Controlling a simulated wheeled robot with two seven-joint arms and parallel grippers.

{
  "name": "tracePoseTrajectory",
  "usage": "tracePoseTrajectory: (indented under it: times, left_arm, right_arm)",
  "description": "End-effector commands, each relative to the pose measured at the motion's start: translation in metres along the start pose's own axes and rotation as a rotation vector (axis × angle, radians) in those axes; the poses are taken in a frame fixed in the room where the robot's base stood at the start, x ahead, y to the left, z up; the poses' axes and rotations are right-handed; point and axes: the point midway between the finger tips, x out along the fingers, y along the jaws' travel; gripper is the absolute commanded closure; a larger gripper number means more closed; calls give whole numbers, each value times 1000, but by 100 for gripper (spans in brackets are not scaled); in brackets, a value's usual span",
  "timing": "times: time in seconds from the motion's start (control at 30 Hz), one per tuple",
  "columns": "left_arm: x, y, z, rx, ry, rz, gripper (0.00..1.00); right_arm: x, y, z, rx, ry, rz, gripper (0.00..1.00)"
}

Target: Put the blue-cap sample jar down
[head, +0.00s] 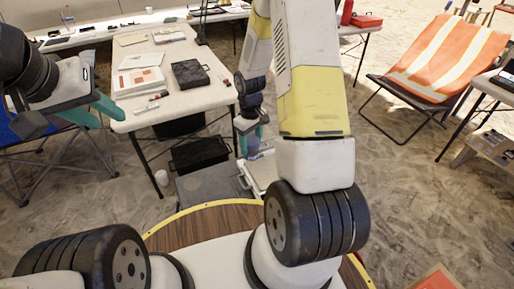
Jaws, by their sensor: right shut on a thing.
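My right gripper (251,133) has teal fingers and points down beside the right end of the white table. It is shut on the blue-cap sample jar (253,147), of which only a small bluish part shows between and below the fingers. The jar is above or at a white-topped case (262,174) low in front of the table. I cannot tell whether the jar touches it. My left gripper (97,110) is at the left by the table's front left corner, its teal fingers apart and nothing between them.
The white table (185,103) holds a black case (190,73), papers (138,81) and markers. Dark crates (200,153) stand below its front edge. A white cup (161,177) is on the ground.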

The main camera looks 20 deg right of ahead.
Motion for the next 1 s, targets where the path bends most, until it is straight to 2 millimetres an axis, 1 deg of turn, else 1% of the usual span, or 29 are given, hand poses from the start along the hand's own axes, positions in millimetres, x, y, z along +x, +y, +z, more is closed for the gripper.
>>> tracePoseTrajectory:
  times: [0.03, 0.17, 0.2, 0.4, 0.5, 0.6, 0.7, 0.77, 0.87, 1.0]
  left_arm:
    - [0, 0, 0, 0, 0, 0, 64]
    - [0, 0, 0, 0, 1, 0, 64]
    - [0, 0, 0, 0, 1, 0, 64]
    - [0, 0, 0, 0, 0, 0, 64]
    - [0, 0, 0, 0, 0, 0, 64]
    - [0, 0, 0, 0, 0, 0, 64]
    - [0, 0, 0, 0, 0, 0, 64]
    - [0, 0, 0, 0, 0, 0, 64]
    - [0, 0, 0, 0, 0, 0, 64]
    - [0, 0, 0, 0, 0, 0, 64]
  right_arm:
    - [17, 6, 6, -108, -6, -4, 91]
    - [57, 20, 17, -448, -4, -5, 91]
    - [70, 23, 21, -556, -4, -5, 91]
    - [130, 32, 44, -1089, -1, -5, 91]
    - [152, 32, 54, -1305, 0, -3, 91]
    - [169, 31, 62, -1463, 1, -2, 91]
    - [178, 31, 67, -1557, 1, 1, 91]
    - [181, 33, 66, -1585, 2, 3, 91]
    - [184, 45, 57, -1602, 4, 7, 91]
    - [187, 73, 34, -1597, 5, 8, 91]
